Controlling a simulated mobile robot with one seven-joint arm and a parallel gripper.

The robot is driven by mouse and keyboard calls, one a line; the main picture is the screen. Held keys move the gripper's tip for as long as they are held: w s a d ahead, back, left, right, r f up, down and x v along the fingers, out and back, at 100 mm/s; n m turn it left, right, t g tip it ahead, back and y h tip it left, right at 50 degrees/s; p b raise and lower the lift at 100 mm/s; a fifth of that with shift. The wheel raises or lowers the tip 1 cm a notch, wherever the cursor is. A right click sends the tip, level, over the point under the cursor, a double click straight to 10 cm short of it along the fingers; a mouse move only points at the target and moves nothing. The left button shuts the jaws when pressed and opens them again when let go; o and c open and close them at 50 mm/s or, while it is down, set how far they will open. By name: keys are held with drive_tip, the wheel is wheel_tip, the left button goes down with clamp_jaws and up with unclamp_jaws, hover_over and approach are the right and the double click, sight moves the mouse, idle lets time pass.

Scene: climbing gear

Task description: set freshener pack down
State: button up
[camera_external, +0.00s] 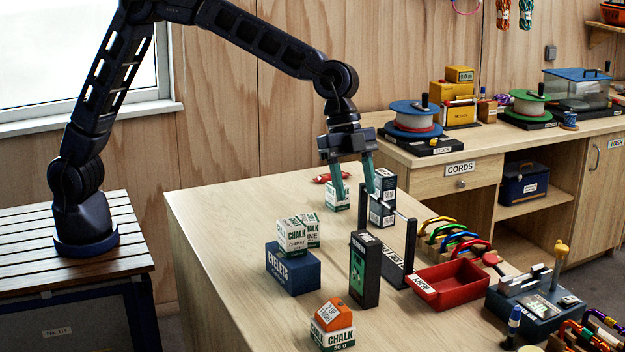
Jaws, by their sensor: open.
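My gripper (357,195) points down over the far part of the wooden table, its two teal fingers spread apart, with nothing visible held between them. A tall dark box with a white label (384,203) stands upright at the right finger; whether they touch I cannot tell. A small white and green chalk box (337,202) sits at the left finger, partly behind it. A tall black box with a green panel (364,270) stands upright nearer the front. No lettering that I can read says which pack is the freshener.
A black-posted rack (393,264), a red tray (460,285) and several coloured carabiners (440,228) fill the right side. An orange-topped chalk stack (332,328) stands in front. The table's left part is clear.

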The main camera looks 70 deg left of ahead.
drive_tip(key=s+a+r+n+t+y, duration=0.1)
drive_tip(key=s+a+r+n, duration=0.2)
drive_tip(key=a, duration=0.9)
drive_tip(key=s+a+r+n+t, duration=0.1)
drive_tip(key=s+a+r+n, duration=0.3)
drive_tip(key=a, duration=0.9)
drive_tip(key=a+r+n+t+y, duration=0.1)
drive_tip(key=a+r, duration=0.4)
drive_tip(key=a, duration=0.7)
drive_tip(key=s+a+f+n+y, duration=0.1)
drive_tip(key=s+a+f+n, duration=0.2)
drive_tip(key=s+a, duration=0.8)
drive_tip(key=s+a+f+n+t+y, duration=0.1)
drive_tip(key=s+a+f+n, duration=0.1)
drive_tip(key=s+a+n, duration=0.4)
drive_tip(key=shift+s+a+f, duration=0.4)
drive_tip(key=shift+s+a, duration=2.4)
drive_tip(key=shift+a, duration=0.25)
